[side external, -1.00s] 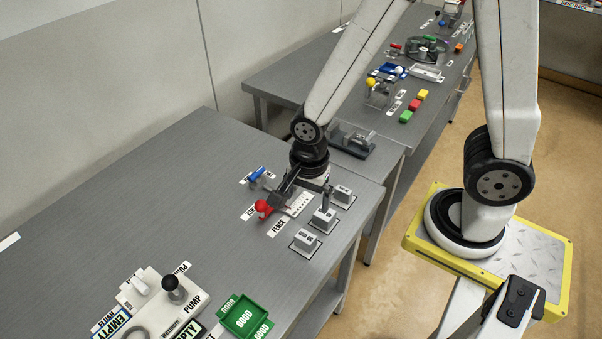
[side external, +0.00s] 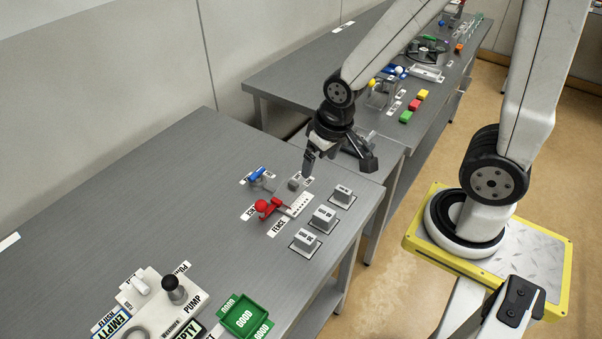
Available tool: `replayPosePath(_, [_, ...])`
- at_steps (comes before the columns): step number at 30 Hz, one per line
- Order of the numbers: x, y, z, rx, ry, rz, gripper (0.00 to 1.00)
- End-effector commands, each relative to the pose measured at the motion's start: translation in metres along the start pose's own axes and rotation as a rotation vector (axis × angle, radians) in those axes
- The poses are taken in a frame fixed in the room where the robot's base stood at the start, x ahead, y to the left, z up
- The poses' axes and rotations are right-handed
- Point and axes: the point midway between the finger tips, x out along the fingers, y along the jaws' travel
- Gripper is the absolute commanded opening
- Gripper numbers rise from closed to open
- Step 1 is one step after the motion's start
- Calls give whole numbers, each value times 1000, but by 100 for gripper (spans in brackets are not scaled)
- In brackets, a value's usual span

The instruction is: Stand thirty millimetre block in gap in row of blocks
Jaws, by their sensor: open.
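Three grey blocks with white labels on top stand apart near the table's right edge: a far one (side external: 343,193), a middle one (side external: 324,214) and a near one (side external: 306,240). Their print is too small to read, so I cannot tell which is thirty millimetres. A smaller grey piece (side external: 294,184) sits beside a white label, behind the fence. My gripper (side external: 339,168) is open and empty, raised above the table's far right corner, behind the blocks.
A blue-handled clamp (side external: 258,175) stands left of the small grey piece. A white pump box (side external: 160,303) and a green tray (side external: 244,317) are at the near edge. A second bench (side external: 310,75) with coloured blocks lies behind.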

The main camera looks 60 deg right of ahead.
Motion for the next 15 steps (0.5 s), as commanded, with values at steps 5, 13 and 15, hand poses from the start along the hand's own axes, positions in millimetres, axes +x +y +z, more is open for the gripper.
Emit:
replayPosePath(5, [-4, 6, -1, -120, 19, 3, 99])
replayPosePath(13, [-5, 7, -2, -154, 22, 4, 99])
replayPosePath(15, [-5, 7, -2, -154, 22, 4, 99])
